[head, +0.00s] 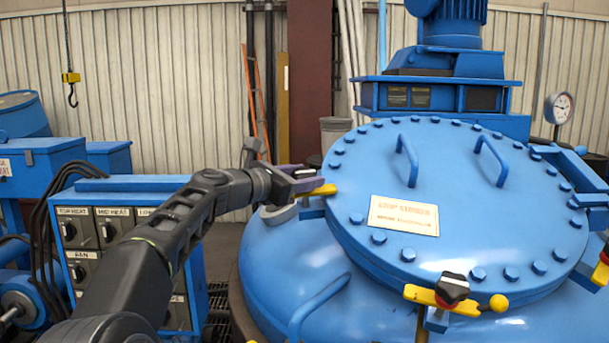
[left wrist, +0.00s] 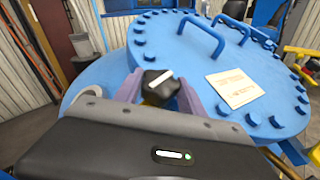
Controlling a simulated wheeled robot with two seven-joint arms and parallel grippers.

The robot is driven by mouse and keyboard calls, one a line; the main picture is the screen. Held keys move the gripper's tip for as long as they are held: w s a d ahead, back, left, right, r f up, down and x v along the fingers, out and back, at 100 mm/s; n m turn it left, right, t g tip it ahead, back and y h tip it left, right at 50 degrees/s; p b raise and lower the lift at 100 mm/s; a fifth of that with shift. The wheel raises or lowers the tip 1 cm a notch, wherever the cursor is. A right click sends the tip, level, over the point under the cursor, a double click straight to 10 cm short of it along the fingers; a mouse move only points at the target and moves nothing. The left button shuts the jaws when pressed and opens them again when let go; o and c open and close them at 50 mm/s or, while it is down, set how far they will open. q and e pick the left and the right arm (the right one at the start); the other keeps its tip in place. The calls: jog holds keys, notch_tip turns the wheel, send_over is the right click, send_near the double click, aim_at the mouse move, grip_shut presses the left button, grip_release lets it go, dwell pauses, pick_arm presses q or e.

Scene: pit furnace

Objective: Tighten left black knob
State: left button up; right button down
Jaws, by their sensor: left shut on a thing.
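The left black knob (left wrist: 160,86) has a white bar on top and sits at the left rim of the blue round lid (head: 470,190). In the left wrist view, the two purple fingers of my left gripper (left wrist: 160,92) stand on both sides of the knob, shut on it. In the head view my left gripper (head: 306,183) reaches the lid's left edge and hides the knob. Part of its yellow clamp arm (head: 322,190) shows beside the fingers. My right gripper is in neither view.
Another black knob (head: 452,288) on a yellow clamp (head: 425,296) is at the lid's front. Blue handles (head: 405,160) stand up from the lid, and another handle (head: 318,306) is on the vessel below. A blue control box (head: 125,187) with switches stands left, near my left arm.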

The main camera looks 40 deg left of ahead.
aim_at(297, 178)
pick_arm(q)
jog(key=o, duration=1.4)
jog(key=s, duration=0.2)
jog(key=s+b, duration=0.1)
jog(key=s, duration=0.1)
jog(key=s+b, duration=0.1)
jog(key=s, duration=0.1)
jog(key=shift+s+a+r, duration=0.25)
jog(key=shift+s+a, duration=0.1)
jog(key=shift+s, duration=0.5)
